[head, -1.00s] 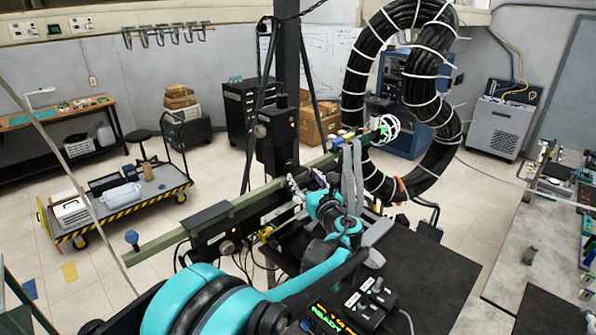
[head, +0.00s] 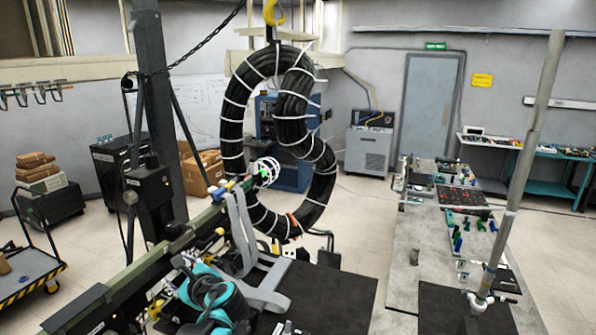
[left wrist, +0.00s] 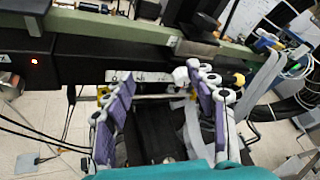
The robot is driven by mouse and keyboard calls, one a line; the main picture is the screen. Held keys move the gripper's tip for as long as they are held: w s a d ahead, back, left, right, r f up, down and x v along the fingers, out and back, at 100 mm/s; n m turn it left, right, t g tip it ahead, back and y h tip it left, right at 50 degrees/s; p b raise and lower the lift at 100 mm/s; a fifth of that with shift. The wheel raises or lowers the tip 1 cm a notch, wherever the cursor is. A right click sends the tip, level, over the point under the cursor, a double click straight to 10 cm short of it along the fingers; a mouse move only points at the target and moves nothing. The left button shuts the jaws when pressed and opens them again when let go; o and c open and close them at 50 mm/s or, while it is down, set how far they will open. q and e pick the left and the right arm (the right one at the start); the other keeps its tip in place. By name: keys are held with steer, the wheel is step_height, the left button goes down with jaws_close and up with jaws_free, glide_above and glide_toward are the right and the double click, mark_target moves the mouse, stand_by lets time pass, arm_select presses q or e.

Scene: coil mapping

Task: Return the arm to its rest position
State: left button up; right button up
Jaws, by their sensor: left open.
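My teal left arm (head: 207,297) is at the lower left of the head view, close beside the olive green rail (head: 112,292). In the left wrist view my left gripper (left wrist: 156,82) has its two purple-padded fingers spread apart. Nothing is held between them. Beyond the fingertips is the black and green rail assembly, which also shows in the left wrist view (left wrist: 85,25). A large black cable coil (head: 236,130) with white ties hangs from a yellow hook (head: 269,12), beyond the rail end. My right gripper is not in view.
Grey straps (head: 238,232) drape over the rail near the arm. A dark tabletop (head: 325,298) lies to the right of the arm. A grey bench (head: 402,265) with tools and a pale post (head: 520,150) stand further right. Open floor lies between coil and bench.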

arm_select(q)
steer(key=s+d+f+n+g+h, duration=0.1)
steer(key=s+d+f+n+h, duration=0.5)
steer(key=s+n, duration=0.5)
steer(key=s+d+f+n+g+h, duration=0.2)
steer(key=s+d+f+n+h, duration=0.2)
steer(key=s+d+f+n, duration=0.75)
steer(key=s+a+f+m+b, duration=0.1)
steer(key=a+f+b, duration=0.1)
steer(key=f+b, duration=1)
steer(key=s+a+f+m+b, duration=0.1)
steer(key=f+b, duration=1.2)
steer(key=b, duration=0.4)
steer(key=shift+a+f+h, duration=0.25)
steer(key=shift+a+h, duration=0.05)
steer(key=shift+a, duration=0.05)
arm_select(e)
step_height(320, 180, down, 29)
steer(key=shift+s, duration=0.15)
arm_select(q)
steer(key=shift+m, duration=0.25)
